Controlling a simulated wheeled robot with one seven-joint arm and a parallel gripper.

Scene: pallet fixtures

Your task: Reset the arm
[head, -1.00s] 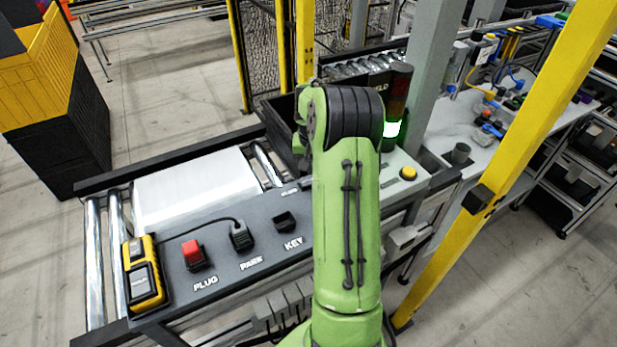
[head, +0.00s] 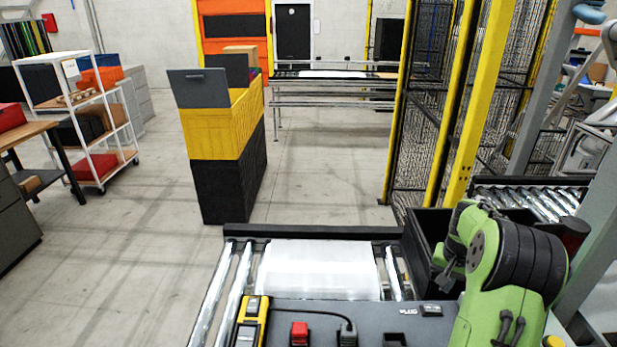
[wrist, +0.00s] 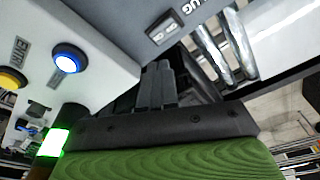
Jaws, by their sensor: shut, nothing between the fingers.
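My green arm (head: 508,267) is bent at the lower right of the head view. Its upper part is folded over beside a black bin. My gripper (wrist: 161,68) shows in the wrist view as dark fingers close together, shut and empty. The fingers point toward the gap between the grey panel and the rollers.
A white slab (head: 318,268) lies on the rollers. The black bin (head: 425,240) is close to my arm. The wrist view shows a lit blue button (wrist: 66,63) and a green light (wrist: 53,142).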

